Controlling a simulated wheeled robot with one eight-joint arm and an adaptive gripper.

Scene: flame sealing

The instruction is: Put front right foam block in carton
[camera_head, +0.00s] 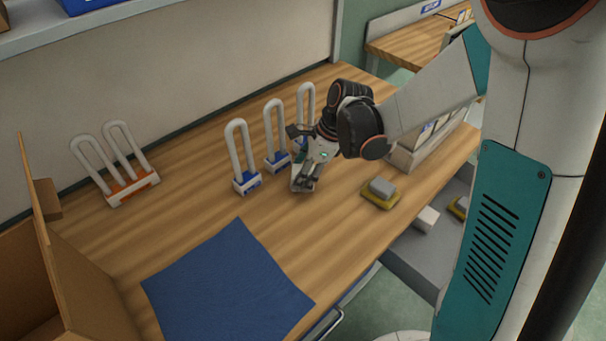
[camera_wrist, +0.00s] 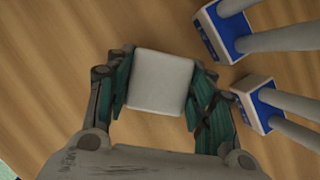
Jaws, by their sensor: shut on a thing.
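My gripper (camera_head: 304,178) is over the wooden table, beside the blue-based white loops. In the wrist view my gripper (camera_wrist: 160,92) is shut on a pale, squarish foam block (camera_wrist: 160,75), with a teal-lined finger on each side. In the head view the fingers mostly hide this block, and I cannot tell whether it still touches the table. The open brown carton (camera_head: 85,285) stands at the lower left, its flaps up; its inside is mostly out of view.
Blue-based white loops (camera_head: 247,183) stand left of and behind my gripper. An orange-based loop rack (camera_head: 133,188) is farther left. A grey block on a yellow base (camera_head: 381,192) is at right. A white block (camera_head: 427,218) lies lower.

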